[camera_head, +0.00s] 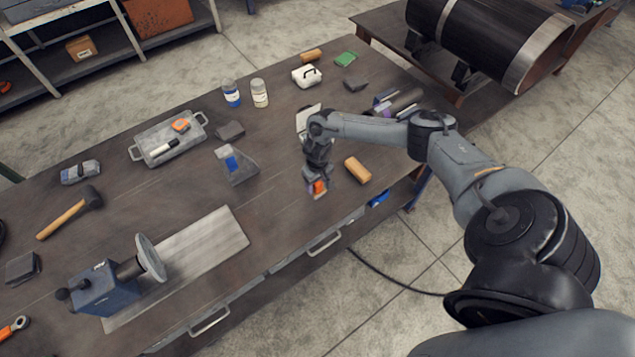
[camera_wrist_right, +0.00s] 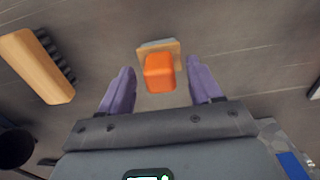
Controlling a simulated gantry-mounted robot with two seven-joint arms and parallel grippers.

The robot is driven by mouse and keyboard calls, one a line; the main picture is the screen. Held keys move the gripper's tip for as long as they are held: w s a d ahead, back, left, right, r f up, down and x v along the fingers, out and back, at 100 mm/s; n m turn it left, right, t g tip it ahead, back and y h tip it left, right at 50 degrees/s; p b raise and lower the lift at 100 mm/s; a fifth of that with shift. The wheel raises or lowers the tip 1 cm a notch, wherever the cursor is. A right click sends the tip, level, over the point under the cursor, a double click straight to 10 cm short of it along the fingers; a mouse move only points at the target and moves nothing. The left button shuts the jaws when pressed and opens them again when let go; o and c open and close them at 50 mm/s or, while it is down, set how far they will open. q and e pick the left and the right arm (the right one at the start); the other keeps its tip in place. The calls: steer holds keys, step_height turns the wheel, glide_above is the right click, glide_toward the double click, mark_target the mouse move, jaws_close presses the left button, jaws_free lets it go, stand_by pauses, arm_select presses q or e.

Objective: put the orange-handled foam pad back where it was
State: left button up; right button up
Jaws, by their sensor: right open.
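The orange-handled foam pad (camera_head: 319,187) is on the workbench near its front edge, directly below my right gripper. In the right wrist view the pad (camera_wrist_right: 160,70) shows its orange block handle on a thin tan base. My right gripper (camera_wrist_right: 160,88) is open, with its two purple fingers on either side of the handle and gaps between. In the head view my right gripper (camera_head: 315,180) points down at the pad, and its fingers are hard to make out. My left gripper is not in view.
A wooden-backed brush (camera_head: 357,170) lies just right of the pad; it also shows in the wrist view (camera_wrist_right: 38,66). A blue vise-like tool (camera_head: 105,290) stands at front left.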

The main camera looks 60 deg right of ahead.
step_height(320, 180, up, 11)
steer(key=p, duration=0.1)
steer(key=a+f+n+t+y, duration=0.1)
steer(key=a+n+t, duration=0.15)
steer(key=a, duration=0.75)
steer(key=a+f+n+t, duration=0.1)
steer(key=a+n, duration=0.2)
steer(key=a, duration=0.7)
steer(key=a+f+n+t+y, duration=0.1)
steer(key=a+f+n+t, duration=0.15)
steer(key=a, duration=0.85)
steer(key=s+d+r+g+h, duration=0.1)
steer(key=s+r, duration=0.3)
steer(key=s, duration=0.3)
steer(key=s+d+r+m+g, duration=0.1)
steer(key=s+r, duration=0.3)
steer(key=s, duration=0.4)
steer(key=shift+s+d+r+h, duration=0.15)
steer(key=shift+d+r+h, duration=0.2)
steer(key=shift+d+h, duration=0.1)
